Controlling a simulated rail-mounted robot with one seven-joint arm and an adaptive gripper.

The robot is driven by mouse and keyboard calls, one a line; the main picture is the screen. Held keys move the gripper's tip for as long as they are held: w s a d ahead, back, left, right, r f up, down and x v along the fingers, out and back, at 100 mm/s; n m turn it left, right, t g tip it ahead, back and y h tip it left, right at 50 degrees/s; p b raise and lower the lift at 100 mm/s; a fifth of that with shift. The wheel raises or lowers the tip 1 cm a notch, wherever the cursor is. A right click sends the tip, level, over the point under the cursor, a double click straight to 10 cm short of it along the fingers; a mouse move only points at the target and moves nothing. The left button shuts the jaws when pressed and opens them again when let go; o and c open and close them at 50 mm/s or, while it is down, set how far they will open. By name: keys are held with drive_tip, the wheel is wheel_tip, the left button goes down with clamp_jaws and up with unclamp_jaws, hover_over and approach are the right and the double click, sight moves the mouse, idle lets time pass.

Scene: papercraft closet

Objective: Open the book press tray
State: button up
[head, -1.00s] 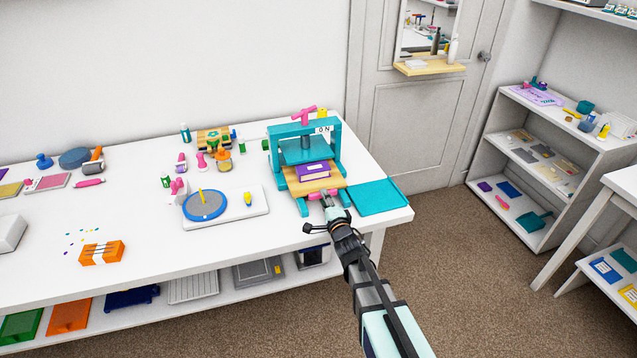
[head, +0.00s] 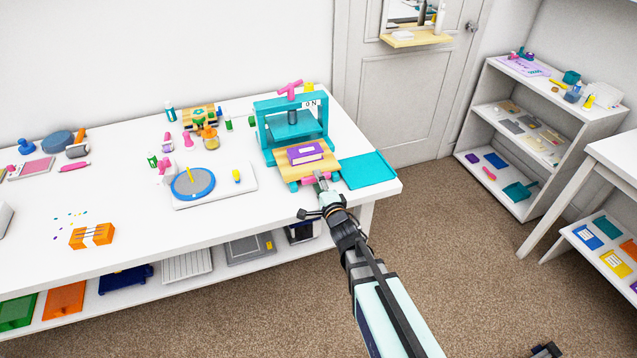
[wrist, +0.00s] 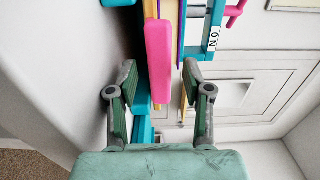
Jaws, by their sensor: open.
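The teal book press (head: 290,120) stands at the right end of the white table, with a pink screw handle on top. Its wooden tray (head: 284,166) sticks out of the front of the frame and carries a purple book (head: 306,155). A pink bar handle (head: 309,180) is on the tray's front; it fills the middle of the wrist view (wrist: 158,65). My gripper (head: 322,184) is at the tray front. In the wrist view its fingers (wrist: 160,90) are open, one on each side of the handle, with gaps visible. The head view partly hides the handle behind my gripper.
A flat teal sheet (head: 368,170) lies right of the press near the table corner. A white board with a blue-rimmed turntable (head: 193,183) lies to the left. An orange block (head: 92,236) is further left. The table's front edge (head: 245,231) runs below my gripper.

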drive_tip(key=v, duration=0.7)
drive_tip(key=shift+s, duration=0.2)
